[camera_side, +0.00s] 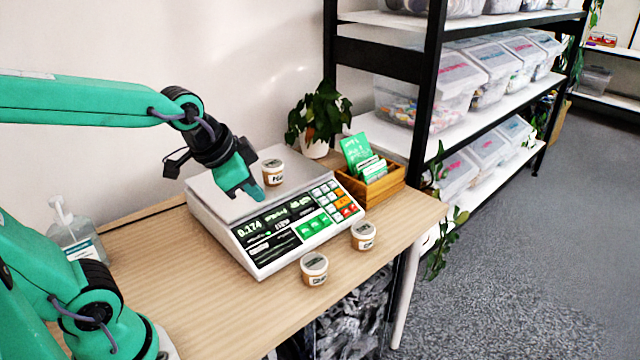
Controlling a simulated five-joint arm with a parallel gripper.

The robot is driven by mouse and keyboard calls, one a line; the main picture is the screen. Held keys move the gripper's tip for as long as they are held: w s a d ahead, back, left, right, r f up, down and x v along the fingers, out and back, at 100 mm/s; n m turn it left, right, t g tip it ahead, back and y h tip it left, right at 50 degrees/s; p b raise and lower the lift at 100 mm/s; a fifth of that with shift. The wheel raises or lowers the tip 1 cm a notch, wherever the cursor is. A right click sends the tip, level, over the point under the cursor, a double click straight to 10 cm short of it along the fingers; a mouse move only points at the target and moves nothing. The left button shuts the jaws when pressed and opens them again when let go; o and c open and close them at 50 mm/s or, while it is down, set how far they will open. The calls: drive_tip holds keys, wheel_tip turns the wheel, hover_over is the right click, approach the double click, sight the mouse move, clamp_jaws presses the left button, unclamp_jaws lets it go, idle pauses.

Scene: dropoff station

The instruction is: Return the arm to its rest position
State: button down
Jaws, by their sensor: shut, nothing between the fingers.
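My gripper (254,195) has green fingers and a black wrist. It is shut and empty, pointing down over the front part of the white scale (218,208). My arm is stretched out from the left of the picture. A small lidded tub (273,173) stands upright on the scale's plate, just right of the gripper and apart from it as far as I can see. The scale's display reads 0.174. Two more lidded tubs, one at the front (314,268) and one farther right (363,236), stand on the wooden table (160,270).
A wooden box (385,188) with green cards and a potted plant (318,125) stand behind the scale. A clear pump bottle (75,232) stands at the left, near my arm. A shelf rack (425,100) with clear bins is at the right. The table's front left is bare.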

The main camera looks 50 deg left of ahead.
drive_tip(key=s+n, duration=0.4)
drive_tip(key=s, duration=0.3)
drive_tip(key=shift+s+d+r, duration=0.25)
drive_tip(key=shift+s+r, duration=0.1)
drive_tip(key=shift+r, duration=0.05)
